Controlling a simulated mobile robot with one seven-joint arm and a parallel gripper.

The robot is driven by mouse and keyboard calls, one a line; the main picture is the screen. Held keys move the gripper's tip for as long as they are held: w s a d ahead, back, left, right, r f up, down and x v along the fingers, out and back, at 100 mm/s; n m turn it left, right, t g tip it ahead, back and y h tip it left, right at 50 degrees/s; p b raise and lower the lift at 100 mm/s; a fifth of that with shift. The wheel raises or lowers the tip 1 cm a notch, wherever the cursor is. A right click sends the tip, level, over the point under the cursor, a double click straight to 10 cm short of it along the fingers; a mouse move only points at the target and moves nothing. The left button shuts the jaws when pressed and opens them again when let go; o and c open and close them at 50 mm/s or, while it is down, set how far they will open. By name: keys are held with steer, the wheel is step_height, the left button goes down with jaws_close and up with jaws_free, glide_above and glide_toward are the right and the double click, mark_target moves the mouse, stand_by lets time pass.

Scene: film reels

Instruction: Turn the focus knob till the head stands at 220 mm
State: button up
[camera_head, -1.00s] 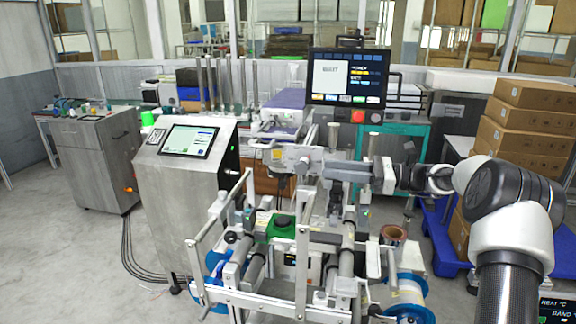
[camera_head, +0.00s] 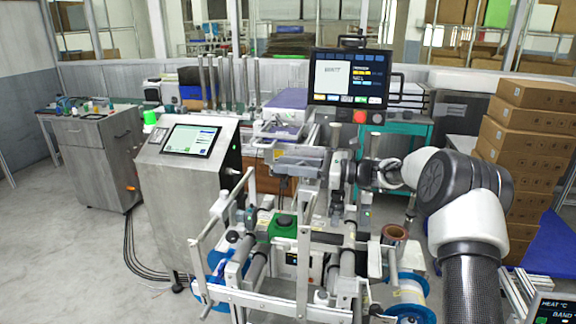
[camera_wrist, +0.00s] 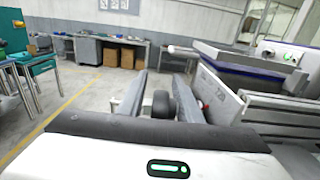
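The focus knob (camera_wrist: 161,104) is a small dark round piece in the wrist view. It lies between the two grey fingers of my gripper (camera_wrist: 159,98), which stand apart. A gap shows on its left, and its right side is close to the right finger; I cannot tell whether they touch. A pale plate with small dark print (camera_wrist: 214,94) is right of the fingers; I cannot read a position. In the head view my gripper (camera_head: 328,166) reaches leftward to the grey head (camera_head: 297,154) above the reel machine. The knob is not distinguishable there.
The reel machine (camera_head: 300,228) has upright bars and rollers below my gripper. A monitor (camera_head: 348,78) with a red button stands behind. A steel cabinet with a screen (camera_head: 189,140) is left, and stacked cartons (camera_head: 530,130) are right.

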steer(key=shift+c, duration=0.5)
steer(key=shift+w+f, duration=0.1)
jaws_close()
steer(key=f+h+p, duration=0.1)
steer(key=p, duration=0.2)
steer(key=shift+a+g+h, duration=0.1)
steer(key=shift+g+h, duration=0.2)
steer(key=shift+h, duration=0.1)
steer(key=shift+c, duration=0.5)
jaws_free()
steer(key=shift+o, duration=1)
steer(key=shift+s+r, duration=0.15)
steer(key=shift+s, duration=0.15)
steer(key=shift+w, duration=0.1)
